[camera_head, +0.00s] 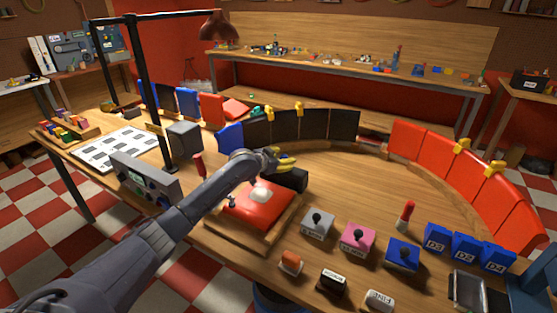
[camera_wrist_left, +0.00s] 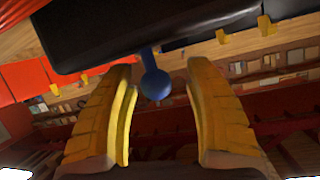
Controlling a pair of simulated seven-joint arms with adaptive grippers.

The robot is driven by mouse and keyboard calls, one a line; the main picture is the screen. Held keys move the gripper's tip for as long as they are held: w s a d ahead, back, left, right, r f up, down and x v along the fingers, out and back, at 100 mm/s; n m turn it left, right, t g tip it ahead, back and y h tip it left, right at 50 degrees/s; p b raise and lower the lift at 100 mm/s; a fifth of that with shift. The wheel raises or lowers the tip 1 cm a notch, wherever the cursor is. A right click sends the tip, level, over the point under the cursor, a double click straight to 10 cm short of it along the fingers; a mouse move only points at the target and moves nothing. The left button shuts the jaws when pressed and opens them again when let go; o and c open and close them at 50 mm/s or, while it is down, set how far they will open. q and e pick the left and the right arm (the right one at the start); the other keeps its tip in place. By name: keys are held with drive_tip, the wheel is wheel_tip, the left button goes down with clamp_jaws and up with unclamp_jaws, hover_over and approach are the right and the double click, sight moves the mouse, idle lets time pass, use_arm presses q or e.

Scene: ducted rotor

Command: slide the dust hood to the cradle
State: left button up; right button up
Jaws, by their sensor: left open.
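My left gripper (camera_head: 284,161) reaches over the middle of the table. Its yellow fingers are open. A dark, rounded object (camera_head: 292,179), possibly the dust hood, lies just beyond the fingers. In the left wrist view a black body (camera_wrist_left: 120,35) crosses the top, with a blue round knob (camera_wrist_left: 155,84) on a short stem standing between the open fingers (camera_wrist_left: 160,95). I see a gap on both sides of the knob. I cannot tell for sure which thing is the cradle. My right gripper is not in view.
A red pad (camera_head: 258,204) in a wooden tray lies under my left forearm. Knobbed blocks, including a pink one (camera_head: 357,238), stand at the front right. Black panels (camera_head: 300,127) and red panels (camera_head: 470,175) curve around the table's back edge. The wood right of the gripper is clear.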

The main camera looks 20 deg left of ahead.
use_arm(q)
drive_tip(key=v, duration=1.2)
idle(0.3)
